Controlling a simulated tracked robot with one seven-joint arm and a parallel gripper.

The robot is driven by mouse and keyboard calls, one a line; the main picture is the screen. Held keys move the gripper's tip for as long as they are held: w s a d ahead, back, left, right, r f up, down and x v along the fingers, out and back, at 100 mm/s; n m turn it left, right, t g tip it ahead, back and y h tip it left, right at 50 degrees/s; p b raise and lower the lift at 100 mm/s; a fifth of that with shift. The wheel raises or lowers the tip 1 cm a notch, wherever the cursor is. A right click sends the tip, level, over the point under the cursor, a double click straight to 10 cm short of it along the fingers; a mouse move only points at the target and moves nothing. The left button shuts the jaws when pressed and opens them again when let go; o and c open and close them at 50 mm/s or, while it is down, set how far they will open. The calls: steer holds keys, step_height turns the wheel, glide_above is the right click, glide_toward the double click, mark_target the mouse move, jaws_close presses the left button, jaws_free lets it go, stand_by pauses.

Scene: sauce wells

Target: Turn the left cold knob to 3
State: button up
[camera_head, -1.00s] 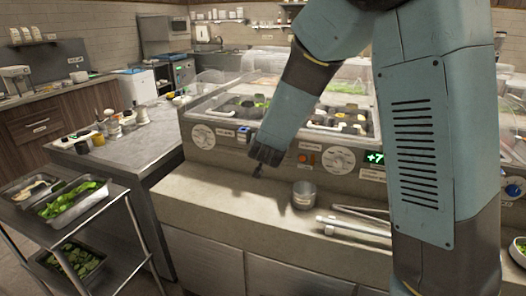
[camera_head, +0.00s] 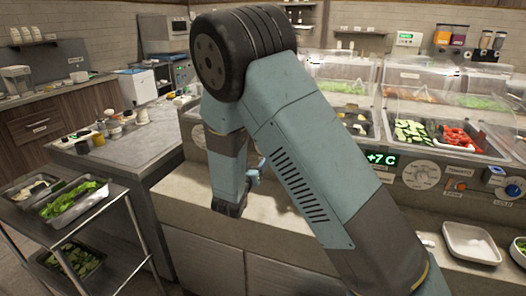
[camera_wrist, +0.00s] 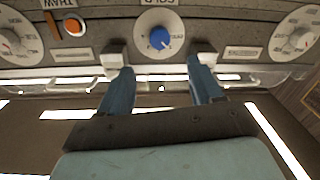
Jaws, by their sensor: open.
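The left cold knob (camera_wrist: 160,38) is blue with a pale pointer mark, on a round white dial plate. It shows upside down at the top middle of the wrist view, with an inverted COLD label above it. I cannot read its setting. My gripper (camera_wrist: 160,64) is open, its two blue fingers pointing at the panel. The fingertips lie to either side of and below the knob in the wrist view, apart from it. In the head view my arm hides this knob. Another blue knob (camera_head: 513,190) is at the far right of the counter front.
An orange button (camera_wrist: 75,26) and a large dial (camera_wrist: 15,42) lie left of the knob in the wrist view; another dial (camera_wrist: 296,33) lies right. A white tray (camera_head: 471,243) stands on the ledge. A steel cart (camera_head: 62,225) stands left.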

steer(key=x, duration=1.1)
steer(key=c, duration=1.1)
